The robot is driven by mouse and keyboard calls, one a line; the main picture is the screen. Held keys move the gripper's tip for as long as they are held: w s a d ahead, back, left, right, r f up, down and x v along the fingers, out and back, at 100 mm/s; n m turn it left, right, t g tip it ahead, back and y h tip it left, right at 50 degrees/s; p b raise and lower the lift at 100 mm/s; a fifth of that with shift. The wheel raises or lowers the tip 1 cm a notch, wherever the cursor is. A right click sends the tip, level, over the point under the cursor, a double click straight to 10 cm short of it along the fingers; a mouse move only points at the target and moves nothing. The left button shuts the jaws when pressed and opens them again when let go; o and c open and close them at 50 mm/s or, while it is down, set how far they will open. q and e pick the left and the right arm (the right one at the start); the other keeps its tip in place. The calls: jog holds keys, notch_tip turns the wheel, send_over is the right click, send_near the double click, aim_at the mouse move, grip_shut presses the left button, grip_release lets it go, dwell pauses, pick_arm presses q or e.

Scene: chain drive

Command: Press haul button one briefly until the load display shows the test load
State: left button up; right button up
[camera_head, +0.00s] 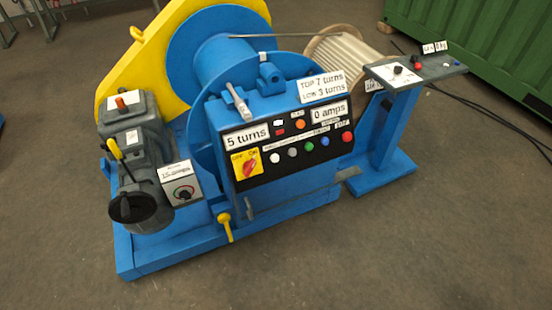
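A blue winch with a control panel (290,170) stands in the middle of the head view. Its lower row holds white (275,158), grey (293,152), green (309,146), blue (325,141) and red (347,136) buttons; their labels are too small to read, so I cannot tell which is haul button one. Displays on it read "5 turns" (246,137) and "0 amps" (330,111). A blue pedestal (392,130) at the right carries small controls and a small display (434,47), perhaps a load reading, not clearly legible. Neither gripper is in view.
A rotary switch (247,163) shows on a yellow plate. A grey motor (133,140), a yellow guard (150,50) and a yellow lever (226,225) are at the left and front. A pale spool (345,52) is behind. Cables lie right of the pedestal. The floor in front is clear.

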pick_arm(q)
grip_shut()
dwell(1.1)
